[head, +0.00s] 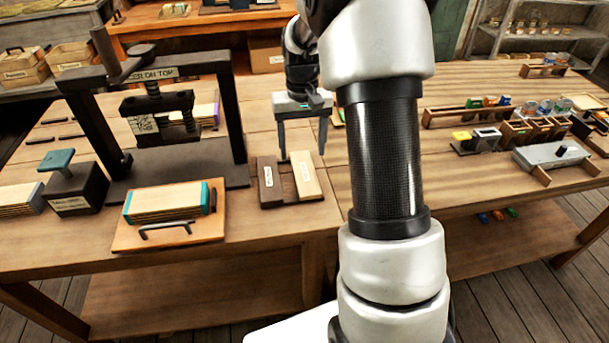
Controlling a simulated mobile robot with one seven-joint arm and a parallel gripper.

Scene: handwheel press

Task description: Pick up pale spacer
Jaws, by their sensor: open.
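My gripper (303,157) is open and empty and points down. In the picture its two fingers appear just above the spacers, one near the left side of the pale spacer and one to its right. I cannot tell the exact height of the fingertips.
The handwheel press (155,110) stands to the left. In front of it a board (168,233) with a handle carries a pale stack. A dark block with a green-topped handle (73,185) is further left. Racks (470,113) and a grey box (556,155) are at right.

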